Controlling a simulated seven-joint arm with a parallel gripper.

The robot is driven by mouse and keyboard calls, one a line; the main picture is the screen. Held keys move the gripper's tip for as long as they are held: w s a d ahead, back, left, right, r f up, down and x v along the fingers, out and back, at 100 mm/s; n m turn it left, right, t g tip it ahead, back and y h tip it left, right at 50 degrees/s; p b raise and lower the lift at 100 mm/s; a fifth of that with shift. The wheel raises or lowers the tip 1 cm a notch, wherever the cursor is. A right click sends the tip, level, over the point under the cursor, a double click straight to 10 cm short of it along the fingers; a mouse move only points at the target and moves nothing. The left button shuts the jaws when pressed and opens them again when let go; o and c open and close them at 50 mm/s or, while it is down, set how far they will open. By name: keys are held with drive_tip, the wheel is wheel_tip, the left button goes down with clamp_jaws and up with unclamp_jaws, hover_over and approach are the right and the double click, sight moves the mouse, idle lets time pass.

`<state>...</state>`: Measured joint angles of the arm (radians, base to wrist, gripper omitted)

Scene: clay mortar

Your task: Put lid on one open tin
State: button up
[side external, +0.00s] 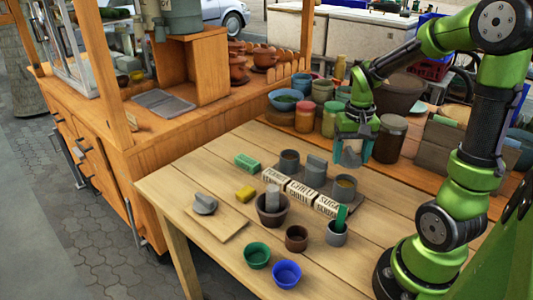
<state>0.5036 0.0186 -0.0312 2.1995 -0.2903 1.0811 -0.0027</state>
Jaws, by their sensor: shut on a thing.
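Three grey tins stand in a row behind labelled blocks on the table. The left tin (289,162) looks open and dark inside. The middle tin (315,175) has a grey piece standing up at its top, which looks like a lid with a handle.
Label blocks (301,191) stand in front of the tins. A mortar with pestle (272,209), a brown cup (296,238), a grey cup (337,234), green (257,255) and blue bowls (287,273) fill the front. Jars (390,139) stand behind my gripper.

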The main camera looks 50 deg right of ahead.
drive_tip(key=shift+f, duration=2.6)
drive_tip(key=shift+s+a+f, duration=0.1)
drive_tip(key=shift+f, duration=0.35)
drive_tip(key=o, duration=1.1)
drive_tip(key=shift+o, duration=0.2)
drive_tip(key=shift+r, duration=0.1)
drive_tip(key=shift+r, duration=3.45)
